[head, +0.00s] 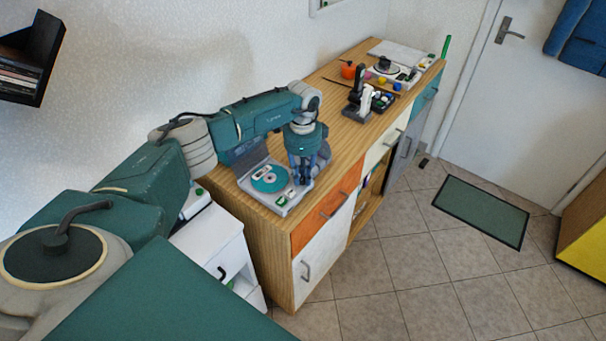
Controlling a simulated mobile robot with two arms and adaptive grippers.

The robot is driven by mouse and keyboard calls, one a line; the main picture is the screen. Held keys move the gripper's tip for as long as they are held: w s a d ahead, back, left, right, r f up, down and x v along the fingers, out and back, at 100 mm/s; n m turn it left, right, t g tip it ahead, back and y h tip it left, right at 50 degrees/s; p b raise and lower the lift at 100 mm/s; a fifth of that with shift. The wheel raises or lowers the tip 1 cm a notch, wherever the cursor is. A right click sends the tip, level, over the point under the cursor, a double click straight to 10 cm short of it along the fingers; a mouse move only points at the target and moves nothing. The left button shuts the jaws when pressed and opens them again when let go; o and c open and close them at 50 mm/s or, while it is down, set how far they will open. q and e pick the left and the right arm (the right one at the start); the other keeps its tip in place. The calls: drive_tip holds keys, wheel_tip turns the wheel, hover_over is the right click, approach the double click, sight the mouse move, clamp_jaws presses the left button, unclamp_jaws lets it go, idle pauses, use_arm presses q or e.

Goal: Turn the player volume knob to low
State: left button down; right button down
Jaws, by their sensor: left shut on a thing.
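The player (285,204) is a grey box near the left front end of the wooden sideboard top. Its lid stands open at the back, and a teal disc (271,179) lies in it. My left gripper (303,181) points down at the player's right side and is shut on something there. The volume knob is hidden behind the fingers, so its setting cannot be seen. My right gripper is not in view.
The sideboard (329,122) has free wood behind the player. Further back stand a black and white device (366,98), an orange pot (348,70) and a white unit with coloured knobs (392,76). A white cabinet (213,242) stands at the left.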

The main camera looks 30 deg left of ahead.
sight(301, 178)
use_arm(q)
drive_tip(key=shift+w+a+r, duration=0.2)
drive_tip(key=shift+a+r, duration=0.05)
drive_tip(key=c, duration=1.6)
unclamp_jaws()
drive_tip(key=shift+s+f, duration=0.15)
drive_tip(key=shift+s, duration=0.05)
wheel_tip(301, 178, up, 12)
drive_tip(key=shift+r, duration=0.1)
